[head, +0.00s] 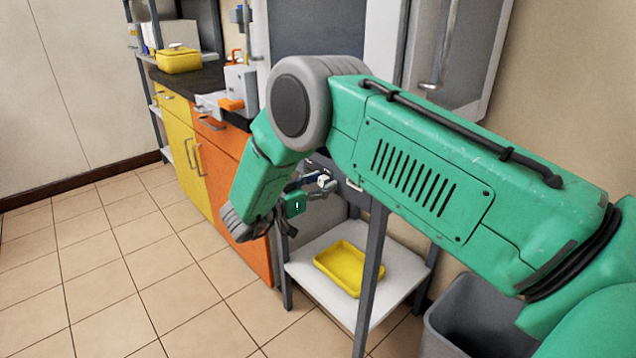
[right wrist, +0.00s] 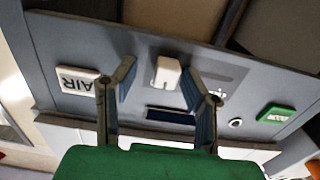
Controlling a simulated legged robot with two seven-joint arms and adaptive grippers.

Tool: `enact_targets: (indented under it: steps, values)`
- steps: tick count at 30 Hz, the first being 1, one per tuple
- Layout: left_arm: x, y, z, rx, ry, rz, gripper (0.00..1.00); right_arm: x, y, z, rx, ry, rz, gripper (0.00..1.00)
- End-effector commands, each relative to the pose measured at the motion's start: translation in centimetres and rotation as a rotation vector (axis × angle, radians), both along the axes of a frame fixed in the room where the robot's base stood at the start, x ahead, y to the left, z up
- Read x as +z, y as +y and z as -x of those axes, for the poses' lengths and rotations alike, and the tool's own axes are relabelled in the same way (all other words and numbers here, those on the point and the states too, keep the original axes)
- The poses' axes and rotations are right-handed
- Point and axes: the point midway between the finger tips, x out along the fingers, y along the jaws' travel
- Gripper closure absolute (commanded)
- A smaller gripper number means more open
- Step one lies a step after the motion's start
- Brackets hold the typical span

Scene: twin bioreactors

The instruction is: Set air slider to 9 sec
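In the right wrist view, the white air slider knob (right wrist: 167,72) stands out from a grey panel (right wrist: 60,45). A white label reading AIR (right wrist: 76,81), upside down here, is left of it. My right gripper (right wrist: 158,76) is open, with one finger on each side of the knob; gaps show, and I cannot tell whether either finger touches it. In the head view, my right gripper (head: 313,186) is small and partly hidden behind my green arm, at the panel. The slider's scale is not readable. My left gripper is not in view.
A dark display window (right wrist: 170,115), a round white knob (right wrist: 236,123) and a green button (right wrist: 277,113) share the panel. Below is a white shelf (head: 388,287) with a yellow tray (head: 345,268). A grey bin (head: 470,318) stands right, an orange cabinet (head: 225,155) left.

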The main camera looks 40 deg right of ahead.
Motion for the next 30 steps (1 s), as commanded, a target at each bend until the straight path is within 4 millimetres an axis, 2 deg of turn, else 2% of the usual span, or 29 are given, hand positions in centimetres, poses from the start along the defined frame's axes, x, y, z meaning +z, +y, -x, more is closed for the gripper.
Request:
enact_targets:
  steps: [5, 8, 15, 21, 25, 30]
  values:
    - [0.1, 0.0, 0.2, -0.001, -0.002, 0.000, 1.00, 0.1, 0.8, -0.1, 0.003, -0.001, 0.002, 0.60]
    - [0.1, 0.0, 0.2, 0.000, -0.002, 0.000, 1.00, 0.1, 2.1, 0.0, 0.004, -0.001, 0.002, 0.60]
    - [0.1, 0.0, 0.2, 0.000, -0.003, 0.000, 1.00, 0.0, 7.1, 0.4, 0.004, 0.000, 0.001, 0.60]
    - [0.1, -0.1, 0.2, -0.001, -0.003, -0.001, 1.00, -0.1, 10.4, 0.7, 0.001, 0.000, 0.000, 0.60]
    - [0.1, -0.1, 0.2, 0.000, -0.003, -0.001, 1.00, -0.2, 11.5, 0.8, 0.000, 0.000, -0.001, 0.60]
    - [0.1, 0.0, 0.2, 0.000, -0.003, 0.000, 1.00, -0.1, 11.9, 0.9, -0.001, 0.000, 0.001, 0.60]
